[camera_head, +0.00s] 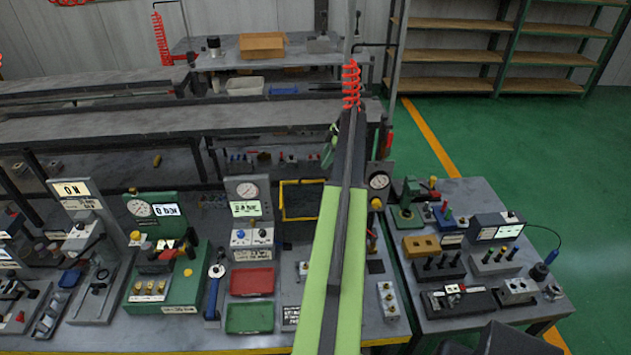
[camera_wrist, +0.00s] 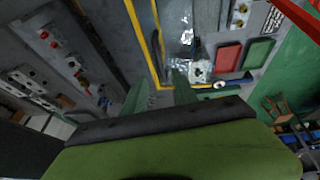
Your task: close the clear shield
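The clear shield (camera_head: 283,200) shows in the head view as a yellow-edged see-through frame. It appears to stand upright at the back of its station, just left of my arm, which hides part of the station. In the wrist view, yellow edging (camera_wrist: 147,45) runs beyond my fingertips beside a shiny, see-through area. My gripper (camera_wrist: 160,90) has two green fingers spread apart with nothing between them. I cannot tell whether a finger touches the yellow edge. The fingers are not clear in the head view.
A red tray (camera_head: 252,281) and a green tray (camera_head: 249,317) lie left of the shield's station. A gauge panel (camera_head: 248,200) stands behind them. A green valve block (camera_head: 167,270) is farther left. A second table (camera_head: 480,330) with several fixtures stands right, with open green floor beyond.

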